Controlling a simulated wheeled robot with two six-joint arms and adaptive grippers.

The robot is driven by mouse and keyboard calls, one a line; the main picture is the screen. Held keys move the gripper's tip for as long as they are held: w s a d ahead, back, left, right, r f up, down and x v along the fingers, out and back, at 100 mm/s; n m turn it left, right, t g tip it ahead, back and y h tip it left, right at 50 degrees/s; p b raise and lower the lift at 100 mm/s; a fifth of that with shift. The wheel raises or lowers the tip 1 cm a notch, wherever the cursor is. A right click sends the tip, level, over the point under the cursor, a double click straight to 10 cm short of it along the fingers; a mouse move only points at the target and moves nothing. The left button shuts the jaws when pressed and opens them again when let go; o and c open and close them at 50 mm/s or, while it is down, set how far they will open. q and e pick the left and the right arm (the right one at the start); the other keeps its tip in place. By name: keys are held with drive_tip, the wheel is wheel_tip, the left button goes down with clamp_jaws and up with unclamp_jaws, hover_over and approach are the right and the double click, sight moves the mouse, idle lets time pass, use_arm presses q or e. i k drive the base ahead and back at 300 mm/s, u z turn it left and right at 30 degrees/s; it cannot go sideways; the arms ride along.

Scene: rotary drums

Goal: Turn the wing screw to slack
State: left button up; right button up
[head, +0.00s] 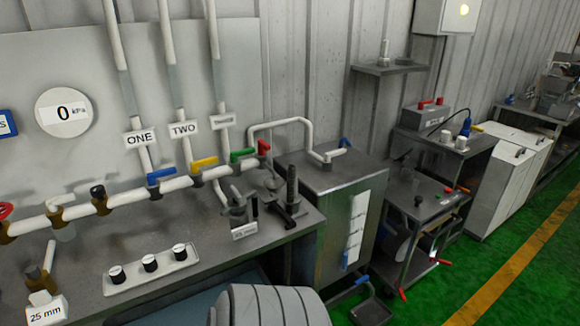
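I cannot clearly make out a wing screw. A dark upright post with a clamp-like base (291,188) stands at the right end of the grey bench, too small to show any wings. Beside it on the left is a grey metal fixture (238,213) with a small label. Another fixture with a brass-coloured part (38,279) stands at the lower left, behind a tag reading 25 mm (46,311). Neither of my grippers is in view.
The bench (205,232) carries a white pipe with coloured valve handles and a panel with several knobs (151,269). A grey ribbed rounded shape (265,306) fills the bottom middle. A metal cabinet (337,217) and a trolley (419,215) stand right. Green floor is open at far right.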

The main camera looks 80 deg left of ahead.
sight(237, 198)
drive_tip(key=z, duration=0.05)
drive_tip(key=k, duration=1.2)
drive_tip(key=u, duration=1.45)
